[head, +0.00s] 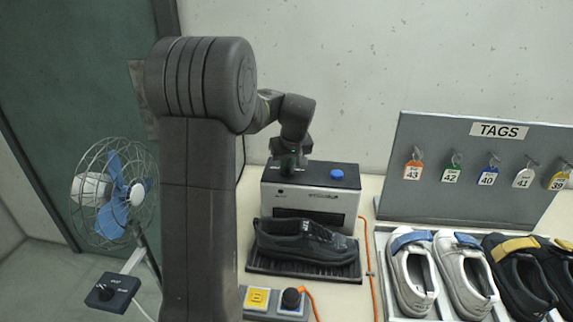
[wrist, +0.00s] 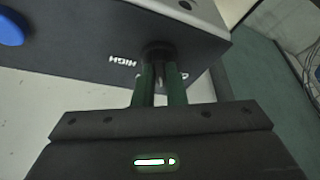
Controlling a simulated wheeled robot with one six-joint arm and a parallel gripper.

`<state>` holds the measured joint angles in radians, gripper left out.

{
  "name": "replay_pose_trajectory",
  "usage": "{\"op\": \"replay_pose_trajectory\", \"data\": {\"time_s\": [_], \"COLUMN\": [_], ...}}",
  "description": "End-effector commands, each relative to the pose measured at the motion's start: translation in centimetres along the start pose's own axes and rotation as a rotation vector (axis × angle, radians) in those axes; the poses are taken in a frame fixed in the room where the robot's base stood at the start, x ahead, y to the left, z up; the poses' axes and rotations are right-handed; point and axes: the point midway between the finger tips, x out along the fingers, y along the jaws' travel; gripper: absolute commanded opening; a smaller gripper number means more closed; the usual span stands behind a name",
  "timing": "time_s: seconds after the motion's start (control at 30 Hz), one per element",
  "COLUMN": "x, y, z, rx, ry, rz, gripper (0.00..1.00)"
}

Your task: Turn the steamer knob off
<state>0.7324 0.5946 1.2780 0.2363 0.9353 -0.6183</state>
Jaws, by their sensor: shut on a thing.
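The steamer (head: 338,208) is a box with a dark top and a light front, standing at the back of the table. A black shoe sits in front of it. My gripper (head: 290,166) is over the left part of its top. In the wrist view, the green-tinted fingers of my gripper (wrist: 160,70) are shut on a dark round steamer knob (wrist: 157,52). The upside-down label HIGH (wrist: 124,61) shows left of the knob. Another label beside it is mostly hidden by the fingers. I cannot tell which setting the knob points to.
A blue button (head: 337,174) is on the steamer top, right of my gripper. The black shoe (head: 300,243) is on a dark tray. A tag board (head: 480,165) and several shoes stand right. A fan (head: 115,195) is left. An orange cable (head: 369,260) runs along the table.

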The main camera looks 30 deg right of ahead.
Motion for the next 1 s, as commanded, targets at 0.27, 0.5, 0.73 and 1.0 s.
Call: {"op": "replay_pose_trajectory", "data": {"time_s": [0.27,0.5,0.73,1.0], "x": [0.07,0.05,0.03,0.01], "y": [0.26,0.32,0.36,0.37], "z": [-0.01,-0.05,-0.06,-0.09], "rx": [-0.233,-0.396,-0.494,-0.538], "ry": [0.001,0.000,-0.001,-0.002], "rz": [-0.095,-0.163,-0.203,-0.221], "gripper": [0.00,0.00,0.00,0.00]}}
